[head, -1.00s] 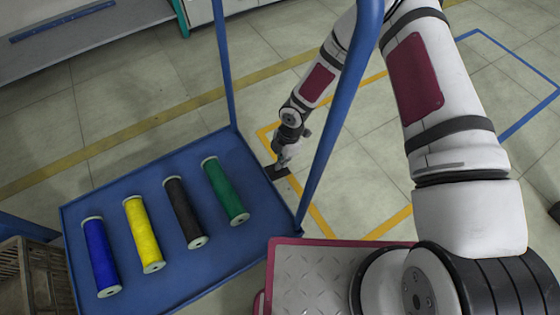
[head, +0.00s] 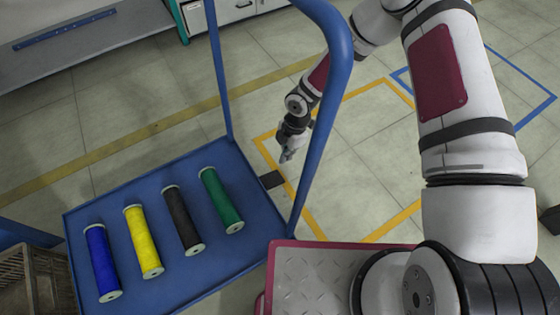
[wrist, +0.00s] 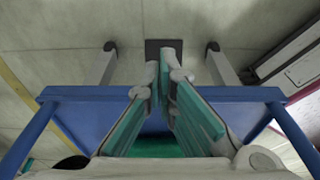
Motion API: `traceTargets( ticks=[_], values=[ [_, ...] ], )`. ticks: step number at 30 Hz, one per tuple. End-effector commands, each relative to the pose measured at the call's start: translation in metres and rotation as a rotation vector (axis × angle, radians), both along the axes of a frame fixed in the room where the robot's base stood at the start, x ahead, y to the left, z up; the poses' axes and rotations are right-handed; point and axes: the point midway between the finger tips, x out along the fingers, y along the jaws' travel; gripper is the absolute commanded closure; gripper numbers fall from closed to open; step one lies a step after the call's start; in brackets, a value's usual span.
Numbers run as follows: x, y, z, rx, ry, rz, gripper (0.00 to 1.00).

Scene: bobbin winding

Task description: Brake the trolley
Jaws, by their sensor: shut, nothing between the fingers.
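The blue trolley (head: 160,270) stands at the left in the head view. A small dark pedal (head: 272,180) sticks out from its far right edge, near the floor. In the wrist view the pedal (wrist: 164,45) is a dark plate just beyond the fingertips, partly hidden behind them. My gripper (head: 286,158) is shut and empty, above and slightly to the right of the pedal. In the head view a gap shows between them. In the wrist view my gripper (wrist: 164,70) reaches past the trolley's blue edge (wrist: 85,93). I cannot tell the pedal's tilt.
Blue, yellow, black and green bobbins (head: 220,200) lie on the trolley's tray. A blue trolley post (head: 325,120) stands close to my forearm. A brown crate (head: 35,280) is at the lower left. The floor right of the trolley, with yellow lines (head: 395,222), is clear.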

Motion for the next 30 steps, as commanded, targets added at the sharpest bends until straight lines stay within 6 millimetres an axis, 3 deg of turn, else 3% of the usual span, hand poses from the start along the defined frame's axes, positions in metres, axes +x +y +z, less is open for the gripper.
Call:
traceTargets(
  ticks=[3, 9, 30],
  values=[
    [0.008, -0.013, 0.020, 0.000, 0.000, -0.004, 1.00],
    [0.016, -0.024, 0.036, 0.000, -0.001, -0.002, 1.00],
    [0.018, -0.027, 0.040, -0.001, 0.000, -0.001, 1.00]
  ],
)
